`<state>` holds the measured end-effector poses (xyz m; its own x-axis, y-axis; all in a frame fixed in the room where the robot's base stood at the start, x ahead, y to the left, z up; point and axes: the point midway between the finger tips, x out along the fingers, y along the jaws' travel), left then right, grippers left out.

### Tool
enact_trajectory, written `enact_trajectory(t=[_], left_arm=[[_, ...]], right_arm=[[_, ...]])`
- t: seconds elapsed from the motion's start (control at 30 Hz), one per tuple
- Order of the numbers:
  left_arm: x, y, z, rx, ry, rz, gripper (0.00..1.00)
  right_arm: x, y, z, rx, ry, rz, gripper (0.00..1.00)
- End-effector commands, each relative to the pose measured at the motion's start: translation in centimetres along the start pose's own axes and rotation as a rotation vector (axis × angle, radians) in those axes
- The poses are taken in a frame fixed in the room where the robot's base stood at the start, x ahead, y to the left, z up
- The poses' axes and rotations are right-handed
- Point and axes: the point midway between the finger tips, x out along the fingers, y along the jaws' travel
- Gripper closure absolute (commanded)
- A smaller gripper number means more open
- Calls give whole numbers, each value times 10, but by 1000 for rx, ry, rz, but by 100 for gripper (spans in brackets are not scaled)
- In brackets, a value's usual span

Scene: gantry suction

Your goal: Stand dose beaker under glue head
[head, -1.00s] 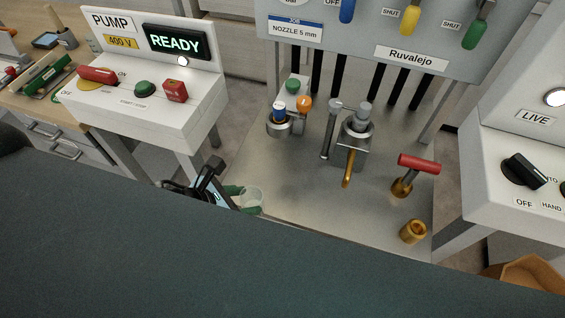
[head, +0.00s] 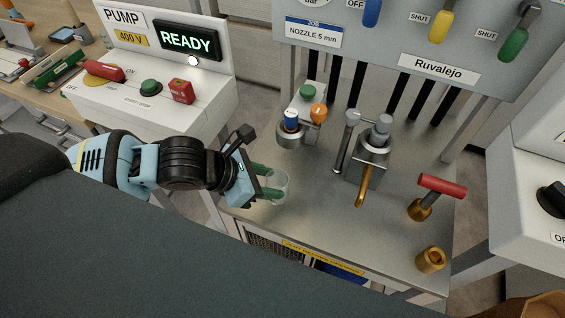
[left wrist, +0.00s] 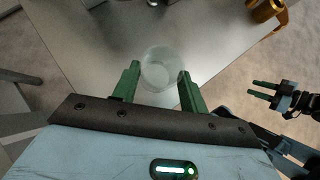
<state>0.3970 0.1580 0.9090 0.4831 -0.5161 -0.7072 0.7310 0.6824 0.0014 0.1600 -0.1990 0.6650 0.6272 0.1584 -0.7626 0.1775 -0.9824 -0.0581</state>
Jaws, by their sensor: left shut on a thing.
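My left gripper (head: 270,183) has green fingers shut on the clear dose beaker (head: 280,186), at the steel bench's left front part. In the left wrist view the beaker (left wrist: 160,66) sits between the two fingers (left wrist: 157,82), looks empty, and shows the bench behind it. I cannot tell whether its base touches the bench. The glue head (head: 376,148) appears to be the steel unit with a brass spout (head: 361,193), right of the beaker. My right gripper (left wrist: 265,91) shows at the right edge of the left wrist view, with its fingers apart and empty.
A holder with blue and orange tops (head: 292,128) stands behind the beaker. A red-handled brass valve (head: 440,187) and a brass fitting (head: 430,260) are at the right of the steel bench (head: 310,222). The pump box (head: 150,90) is at left. Bare steel lies between beaker and spout.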

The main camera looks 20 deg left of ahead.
Motion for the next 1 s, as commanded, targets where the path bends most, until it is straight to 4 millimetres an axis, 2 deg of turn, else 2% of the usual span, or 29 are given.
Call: enact_trajectory(t=[0.1,0.3,0.67,0.8,1.0], left_arm=[[13,20,16,-2,-4,2,86],[29,41,31,0,-3,1,86],[36,52,38,-2,-2,1,86],[51,51,22,-4,2,-3,86],[62,52,13,0,-2,0,86]], right_arm=[[-1,1,-8,-3,15,1,64],[-1,2,-8,-6,16,1,64],[0,2,-2,-6,2,1,64],[-1,2,-3,-6,4,1,64],[-2,2,-4,-6,6,1,64]])
